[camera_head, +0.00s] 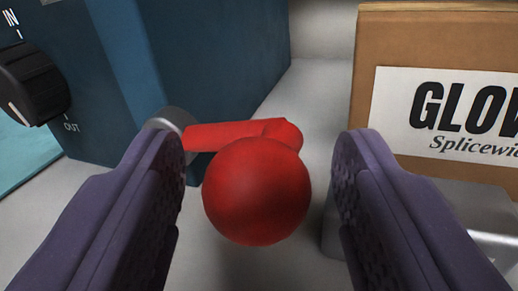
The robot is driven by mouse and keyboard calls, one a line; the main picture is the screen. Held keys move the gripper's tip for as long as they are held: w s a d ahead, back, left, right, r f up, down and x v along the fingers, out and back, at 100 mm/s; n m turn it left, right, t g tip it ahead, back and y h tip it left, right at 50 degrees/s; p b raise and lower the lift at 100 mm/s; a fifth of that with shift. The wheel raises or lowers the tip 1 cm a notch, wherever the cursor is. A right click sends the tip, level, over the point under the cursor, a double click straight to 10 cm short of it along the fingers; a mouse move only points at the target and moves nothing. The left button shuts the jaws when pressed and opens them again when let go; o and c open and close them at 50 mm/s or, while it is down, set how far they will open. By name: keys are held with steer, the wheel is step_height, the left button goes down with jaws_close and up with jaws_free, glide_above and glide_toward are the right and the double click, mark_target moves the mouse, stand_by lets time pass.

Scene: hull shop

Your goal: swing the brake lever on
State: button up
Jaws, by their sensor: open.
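The brake lever (230,133) is a red arm that comes out of a round grey metal hub on the side of a blue housing (215,70). Its red ball knob (257,192) points toward the camera. My gripper (262,165) is open, with one purple finger on each side of the knob. A gap shows between the knob and each finger in the picture; I cannot tell the depth between them. The left finger hides part of the hub.
A black knob (33,82) marked IN and OUT is on the blue housing at the left. A cardboard box (430,22) with a white label stands at the right, with a grey metal object (475,205) in front of it. Pale surface shows between housing and box.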

jaws_close()
steer(key=shift+a+r, duration=0.1)
steer(key=r+n, duration=0.1)
steer(key=r+n+g, duration=0.1)
steer(key=n, duration=0.1)
steer(key=shift+w+a, duration=0.1)
steer(key=shift+a, duration=0.2)
steer(key=n, duration=0.1)
steer(key=a+r+n+g, duration=0.1)
steer(key=n, duration=0.1)
steer(key=shift+w+a+r+h, duration=0.1)
steer(key=shift+w+r+h, duration=0.15)
steer(key=shift+h, duration=0.15)
steer(key=shift+w+a+r+n+g+h+p, duration=0.2)
steer(key=shift+a+n+g+h+p, duration=0.3)
steer(key=shift+n, duration=0.35)
steer(key=shift+w+a+r+n+g+h+p, duration=0.15)
steer(key=shift+a+r+n+g+h+p, duration=0.2)
steer(key=shift+n+p, duration=0.45)
steer(key=shift+w+a+r+n+g+h+p, duration=0.2)
steer(key=shift+a+n+h+p, duration=0.3)
steer(key=shift+n, duration=0.45)
steer(key=shift+a, duration=0.15)
